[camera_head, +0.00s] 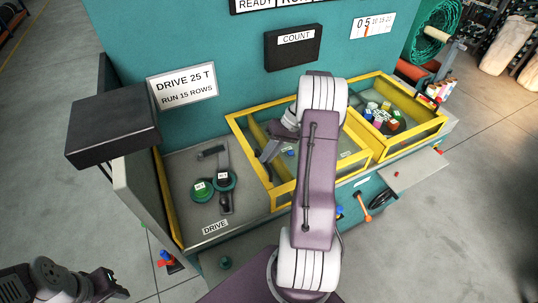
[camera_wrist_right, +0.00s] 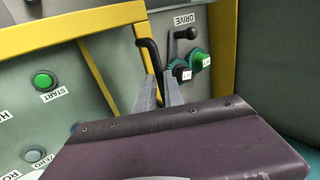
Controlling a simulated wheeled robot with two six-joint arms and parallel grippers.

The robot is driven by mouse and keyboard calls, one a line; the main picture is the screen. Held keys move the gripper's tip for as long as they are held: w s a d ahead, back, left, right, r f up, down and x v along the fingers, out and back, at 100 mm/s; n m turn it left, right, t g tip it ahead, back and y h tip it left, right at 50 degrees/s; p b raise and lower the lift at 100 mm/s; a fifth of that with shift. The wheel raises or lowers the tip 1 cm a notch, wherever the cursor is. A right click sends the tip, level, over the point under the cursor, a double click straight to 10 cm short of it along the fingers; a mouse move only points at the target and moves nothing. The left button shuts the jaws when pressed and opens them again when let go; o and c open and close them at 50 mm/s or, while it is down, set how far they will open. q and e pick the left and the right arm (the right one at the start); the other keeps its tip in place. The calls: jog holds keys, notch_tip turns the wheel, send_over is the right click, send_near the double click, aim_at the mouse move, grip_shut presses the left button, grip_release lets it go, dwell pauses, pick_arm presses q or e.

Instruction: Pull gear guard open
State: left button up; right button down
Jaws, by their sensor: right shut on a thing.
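The gear guard (camera_head: 247,153) is a yellow frame with a clear panel on the teal machine, right of the DRIVE bay (camera_head: 180,180). The bay is uncovered, and two dark green gears (camera_head: 203,190) with white tags show in it. In the right wrist view the guard's yellow frame (camera_wrist_right: 95,68) runs beside a black bar handle (camera_wrist_right: 148,52). My right gripper (camera_head: 268,152) is shut on this handle; its grey fingers (camera_wrist_right: 168,92) are around its lower end. My arm hides part of the guard. My left gripper (camera_head: 112,285) is low at the left, away from the machine.
A dark box (camera_head: 112,125) juts out at the left. A green START button (camera_wrist_right: 43,80) and a ZERO button (camera_wrist_right: 33,155) are near my right gripper. Floor is clear in front.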

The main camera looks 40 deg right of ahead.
jog(key=c, duration=1.6)
grip_release()
jog(key=shift+o, duration=0.7)
jog(key=shift+w+f, duration=0.1)
jog(key=shift+d+r, duration=0.35)
jog(key=b+v, duration=0.1)
jog(key=v, duration=0.7)
jog(key=shift+r+b, duration=0.1)
jog(key=shift+b, duration=0.2)
